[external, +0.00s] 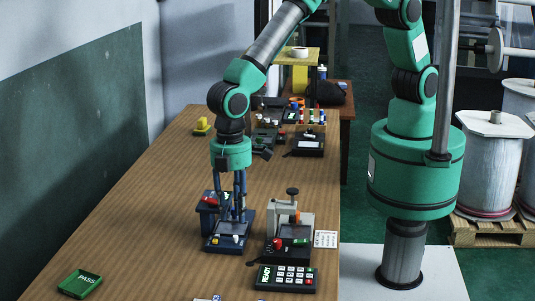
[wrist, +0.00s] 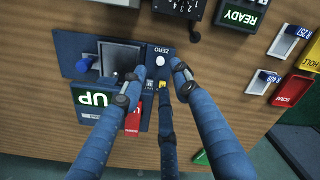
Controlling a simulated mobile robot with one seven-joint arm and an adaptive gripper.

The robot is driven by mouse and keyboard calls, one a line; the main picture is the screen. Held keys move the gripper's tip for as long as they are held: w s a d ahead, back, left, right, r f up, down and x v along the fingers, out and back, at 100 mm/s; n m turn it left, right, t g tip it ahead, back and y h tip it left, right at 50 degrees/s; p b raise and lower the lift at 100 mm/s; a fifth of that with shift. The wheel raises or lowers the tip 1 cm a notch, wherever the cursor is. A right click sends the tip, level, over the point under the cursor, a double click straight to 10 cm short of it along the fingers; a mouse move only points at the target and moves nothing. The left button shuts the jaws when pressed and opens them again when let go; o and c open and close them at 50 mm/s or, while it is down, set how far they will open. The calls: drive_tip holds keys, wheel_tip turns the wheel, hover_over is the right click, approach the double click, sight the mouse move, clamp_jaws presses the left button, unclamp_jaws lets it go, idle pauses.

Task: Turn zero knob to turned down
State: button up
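The zero knob (wrist: 160,61) is a small white round knob beside the printed word ZERO on a dark blue device (wrist: 68,42). In the external view the device (external: 213,248) stands on the table under my gripper. My gripper (wrist: 157,72) has three blue fingers pointing down; it also shows in the external view (external: 231,216). The fingertips are spread apart around the knob area, with a visible gap on both sides of the knob. Whether the tips are at knob height is unclear. The device also has a blue knob (wrist: 83,64), a green UP sign (wrist: 92,98) and a grey square plate (wrist: 121,57).
A black keypad box (external: 286,278) with a green READY sign and a grey press-like device (external: 291,215) stand close on the right. A green PASS tray (external: 80,283) lies at the front left. More devices stand farther back. The table's left middle is clear.

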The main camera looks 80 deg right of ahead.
sight(236, 236)
drive_tip(key=shift+s+f+b, duration=0.1)
drive_tip(key=shift+f+b, duration=0.5)
drive_tip(key=shift+f, duration=2.45)
clamp_jaws()
